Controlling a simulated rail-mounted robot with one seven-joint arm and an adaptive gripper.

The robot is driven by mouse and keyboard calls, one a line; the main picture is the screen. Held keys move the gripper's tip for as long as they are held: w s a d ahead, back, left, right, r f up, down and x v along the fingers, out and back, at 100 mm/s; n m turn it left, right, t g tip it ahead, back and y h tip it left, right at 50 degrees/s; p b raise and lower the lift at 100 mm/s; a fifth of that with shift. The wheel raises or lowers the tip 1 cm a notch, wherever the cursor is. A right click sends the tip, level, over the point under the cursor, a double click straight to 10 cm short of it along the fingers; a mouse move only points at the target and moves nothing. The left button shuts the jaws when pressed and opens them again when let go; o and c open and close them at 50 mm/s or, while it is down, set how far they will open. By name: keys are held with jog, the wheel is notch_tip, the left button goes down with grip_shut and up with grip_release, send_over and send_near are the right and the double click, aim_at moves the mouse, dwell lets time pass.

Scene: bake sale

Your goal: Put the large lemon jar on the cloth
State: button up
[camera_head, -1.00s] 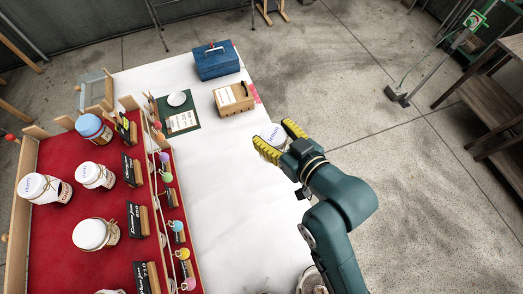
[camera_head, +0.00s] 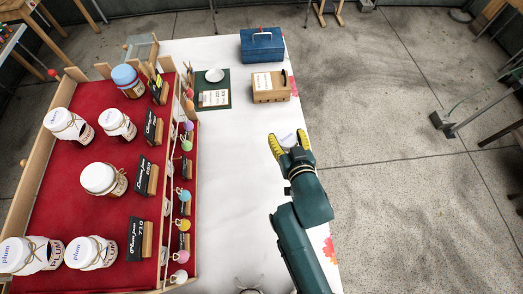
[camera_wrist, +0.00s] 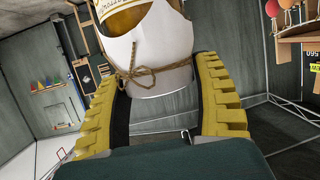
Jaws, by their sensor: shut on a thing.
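My gripper (camera_head: 288,141) is shut on a jar with a white cloth cover (camera_head: 287,136), its yellow fingers on both sides. In the wrist view the held jar (camera_wrist: 150,70) shows a twine bow and an amber and white label; part of it is cut off by the frame. The head view shows it over the right part of the white table (camera_head: 232,190); its height above the table is unclear. A dark green cloth (camera_head: 200,82) lies at the table's back left, away from the gripper, with a white plate and a printed card on it.
A blue toolbox (camera_head: 262,47) and a wooden box (camera_head: 270,91) stand at the back right of the table. A red stepped stand (camera_head: 70,195) with several jars, black price signs and colored balls fills the left. The middle of the table is clear.

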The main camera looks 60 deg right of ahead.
jog(key=w+a+f+n+t+y+b, duration=0.2)
jog(key=w+a+f+b, duration=0.3)
jog(key=w+a+f, duration=0.3)
notch_tip(320, 180, down, 10)
jog(key=w+d+b, duration=0.1)
jog(key=b, duration=0.3)
jog(key=shift+d, duration=0.15)
jog(key=shift+f, duration=0.1)
jog(key=shift+f, duration=0.15)
jog(key=o, duration=1.2)
